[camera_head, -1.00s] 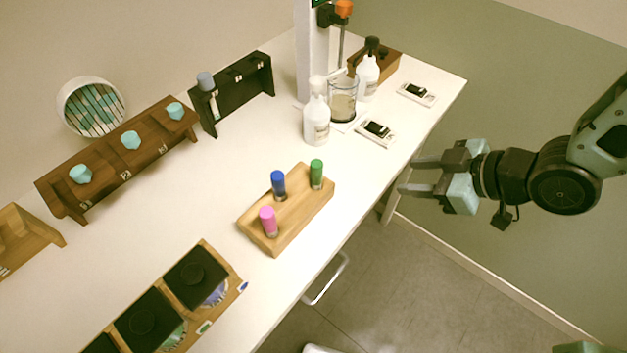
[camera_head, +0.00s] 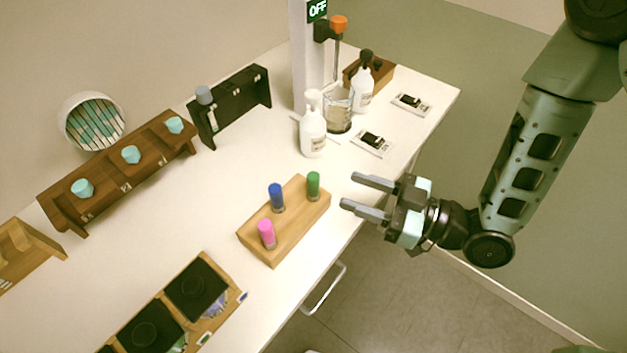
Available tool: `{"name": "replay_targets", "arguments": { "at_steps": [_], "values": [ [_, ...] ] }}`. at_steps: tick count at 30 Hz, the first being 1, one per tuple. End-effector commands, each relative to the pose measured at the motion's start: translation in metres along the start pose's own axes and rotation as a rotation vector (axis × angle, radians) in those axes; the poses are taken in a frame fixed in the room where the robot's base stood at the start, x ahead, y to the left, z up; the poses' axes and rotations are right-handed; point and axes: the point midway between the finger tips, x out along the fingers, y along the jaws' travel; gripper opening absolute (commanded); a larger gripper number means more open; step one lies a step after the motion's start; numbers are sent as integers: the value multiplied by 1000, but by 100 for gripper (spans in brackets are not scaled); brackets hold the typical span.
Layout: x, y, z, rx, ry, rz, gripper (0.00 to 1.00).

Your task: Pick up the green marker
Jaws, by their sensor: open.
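The green marker (camera_head: 313,184) stands upright at the far right end of a light wooden block (camera_head: 290,235) on the white table. A blue marker (camera_head: 276,196) and a pink marker (camera_head: 266,233) stand in the same block, to its left and nearer. My gripper (camera_head: 348,191) is open and empty, a short way right of the green marker. Its two fingers point left toward the marker without touching it.
White pump bottles (camera_head: 313,130) and a glass beaker (camera_head: 338,112) stand behind the block, by a stirrer stand. Two small scales (camera_head: 371,143) lie at the right edge. Dark-lidded boxes (camera_head: 195,288) sit in front. The table (camera_head: 190,205) left of the block is bare.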

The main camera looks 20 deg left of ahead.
Motion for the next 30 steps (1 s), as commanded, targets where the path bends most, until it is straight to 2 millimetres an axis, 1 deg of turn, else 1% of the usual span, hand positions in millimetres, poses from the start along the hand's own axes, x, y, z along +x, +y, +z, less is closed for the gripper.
{"name": "replay_targets", "arguments": {
  "at_steps": [1, 3, 6, 11, 14, 18, 21, 24, 30],
  "values": [
    [10, -1, -4, 0, 0, -4, 44],
    [21, -1, -3, 0, -1, -3, 44],
    [32, 0, -2, 0, 0, -2, 44],
    [41, 0, 0, 0, -1, -1, 44],
    [53, -1, -1, 1, -1, -2, 44],
    [74, -1, 3, 0, -2, -2, 44],
    [85, -1, 4, 0, -1, -1, 44],
    [90, 0, 5, 1, -2, 1, 44],
    [90, 0, 6, 1, -2, 1, 44]
  ]
}}
